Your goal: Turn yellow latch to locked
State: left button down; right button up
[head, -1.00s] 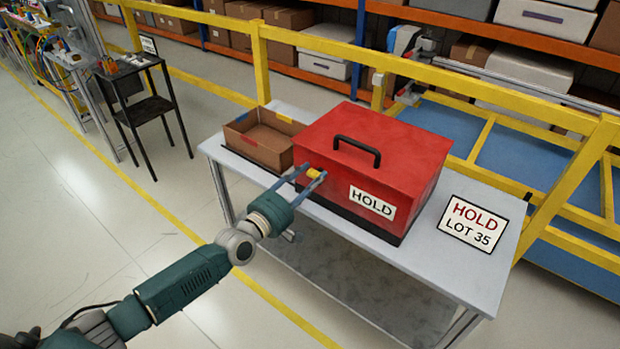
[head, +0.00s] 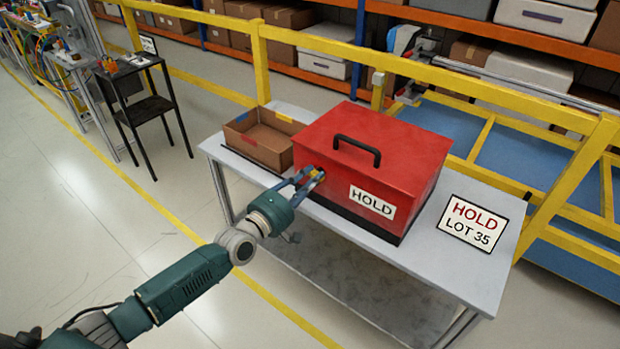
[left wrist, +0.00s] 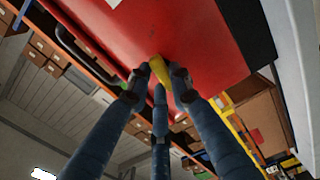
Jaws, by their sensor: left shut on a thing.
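The red box (head: 400,150) with a black handle and a HOLD label stands on the grey table. The yellow latch (head: 319,175) is on its front face, left of the label, and is mostly covered by my fingers. My left gripper (head: 312,176) is shut on the latch. In the left wrist view the latch (left wrist: 158,69) shows between the fingertips of the left gripper (left wrist: 159,82), against the red face. It looks tilted there. My right gripper is not in view.
An open cardboard box (head: 262,142) stands just left of the red box. A HOLD LOT 35 sign (head: 472,222) lies on the right of the table (head: 440,262). A yellow rail (head: 420,75) runs behind.

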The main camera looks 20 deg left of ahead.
pick_arm(q)
jog(key=m, duration=0.4)
jog(key=shift+s+d+f+m, duration=0.1)
jog(key=shift+f+m, duration=0.05)
jog(key=shift+m, duration=2.9)
jog(key=shift+d+f+m, duration=0.1)
jog(key=shift+f+m, duration=0.05)
jog(key=shift+m, duration=2.9)
jog(key=c, duration=1.5)
grip_release()
jog(key=shift+c, duration=0.2)
jog(key=v, duration=1.2)
